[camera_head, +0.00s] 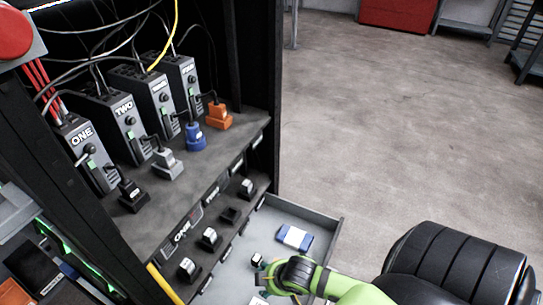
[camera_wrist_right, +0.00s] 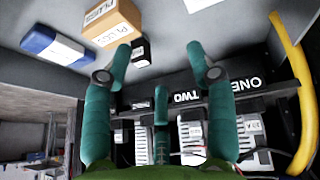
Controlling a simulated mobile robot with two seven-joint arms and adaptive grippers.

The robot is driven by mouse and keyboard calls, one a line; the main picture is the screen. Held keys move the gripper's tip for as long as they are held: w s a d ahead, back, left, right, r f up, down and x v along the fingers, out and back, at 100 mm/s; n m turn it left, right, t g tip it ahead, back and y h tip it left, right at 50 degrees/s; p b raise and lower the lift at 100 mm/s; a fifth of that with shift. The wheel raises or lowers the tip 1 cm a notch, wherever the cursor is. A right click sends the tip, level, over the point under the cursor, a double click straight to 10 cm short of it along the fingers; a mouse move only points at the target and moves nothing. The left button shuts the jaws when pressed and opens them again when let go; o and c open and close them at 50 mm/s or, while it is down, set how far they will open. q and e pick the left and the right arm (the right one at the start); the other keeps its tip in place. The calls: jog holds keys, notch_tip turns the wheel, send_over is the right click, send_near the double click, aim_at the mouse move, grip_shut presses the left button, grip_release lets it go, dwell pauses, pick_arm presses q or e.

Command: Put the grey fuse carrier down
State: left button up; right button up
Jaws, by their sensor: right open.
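A small dark block with a white face (camera_head: 257,260), which looks like the fuse carrier, sits in the open drawer (camera_head: 335,232). It also shows in the right wrist view (camera_wrist_right: 141,52), beside a cardboard box. My right gripper (camera_head: 268,280) is over the drawer, close to this block in the head view. In the right wrist view its teal fingers (camera_wrist_right: 162,65) are spread with nothing held between them. The block is near the left fingertip; I cannot tell whether they touch. My left gripper is not in view.
Several dark carriers with white faces (camera_head: 211,238) line the cabinet front; one position (camera_head: 230,214) looks dark. Black, grey (camera_head: 167,163), blue and orange plugs stand on the shelf above. A blue-and-white pack (camera_head: 295,238) and the cardboard box (camera_wrist_right: 110,22) lie in the drawer.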

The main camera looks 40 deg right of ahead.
jog(key=s+a+f+m+g, duration=0.2)
jog(key=s+a+f+m, duration=0.1)
jog(key=s, duration=0.3)
jog(key=shift+s+a, duration=0.2)
jog(key=shift+a, duration=0.65)
jog(key=shift+r, duration=0.1)
